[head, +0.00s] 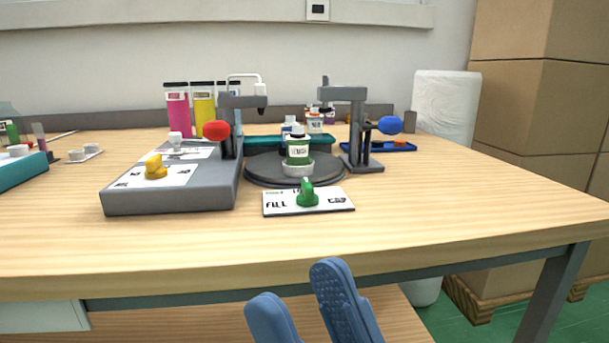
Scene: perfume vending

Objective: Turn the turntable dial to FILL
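The green turntable dial (307,194) stands on a white label plate (275,208) near the front of the table. FILL is printed at the plate's left, another label is at the right, and a third behind the knob is partly hidden. The knob's ridge appears to face the back, but its exact pointing is hard to tell. The dark round turntable (262,169) is behind the plate and carries a green-labelled bottle (298,150) in a white holder. My gripper (297,280) has its two blue fingers apart and empty, in front of the table edge and away from the dial.
A grey dispenser base (170,205) with a yellow knob (155,167) and a red ball handle (216,131) stands left of the plate. A grey press (362,150) with a blue ball (390,125) stands behind right. The table front is clear.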

